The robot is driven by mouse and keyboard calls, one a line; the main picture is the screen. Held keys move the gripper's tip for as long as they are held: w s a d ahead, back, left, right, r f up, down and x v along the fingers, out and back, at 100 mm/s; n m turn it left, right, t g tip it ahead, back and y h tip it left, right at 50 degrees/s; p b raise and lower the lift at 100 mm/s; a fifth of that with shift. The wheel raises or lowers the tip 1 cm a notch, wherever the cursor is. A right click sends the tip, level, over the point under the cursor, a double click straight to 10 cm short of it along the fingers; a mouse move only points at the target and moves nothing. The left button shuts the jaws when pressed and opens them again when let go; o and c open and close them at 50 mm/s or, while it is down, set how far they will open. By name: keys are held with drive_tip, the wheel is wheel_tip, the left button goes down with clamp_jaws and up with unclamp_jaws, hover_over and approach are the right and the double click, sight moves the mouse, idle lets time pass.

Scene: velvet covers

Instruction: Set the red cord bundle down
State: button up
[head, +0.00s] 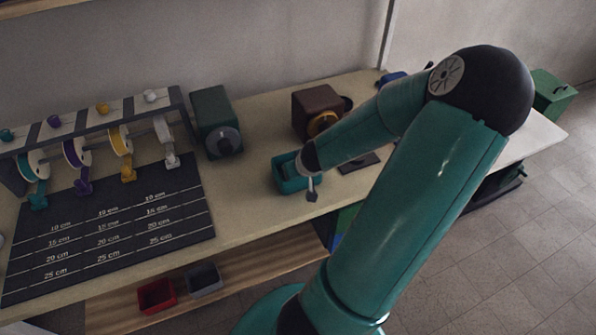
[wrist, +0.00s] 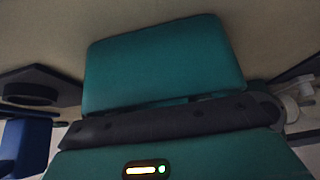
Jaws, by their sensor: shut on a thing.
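My gripper (head: 312,190) is at the end of my teal arm, low over the front part of the bench near its middle. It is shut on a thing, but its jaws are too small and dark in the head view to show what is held. No red cord shows in either view; the bundle is hidden from both cameras. In the wrist view, teal panels and a dark bar fill the middle and cover the grip. A teal box-shaped form (head: 287,181) is beside the gripper; I cannot tell whether they touch.
The bench (head: 257,200) has bare room left of the gripper. A dark measuring mat (head: 110,240) and a rack of spools (head: 95,125) are further left. A green machine (head: 213,112) and a brown one (head: 313,105) stand behind. A red bin (head: 157,296) and grey bin (head: 203,281) sit on the lower shelf.

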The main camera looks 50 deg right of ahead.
drive_tip(key=o, duration=1)
drive_tip(key=shift+f, duration=0.1)
drive_tip(key=shift+o, duration=0.2)
drive_tip(key=shift+s+a+r, duration=0.15)
drive_tip(key=shift+s+r, duration=0.1)
drive_tip(key=shift+r, duration=0.45)
drive_tip(key=v, duration=1)
drive_tip(key=shift+a+r, duration=0.25)
drive_tip(key=shift+r, duration=0.05)
drive_tip(key=shift+s, duration=0.15)
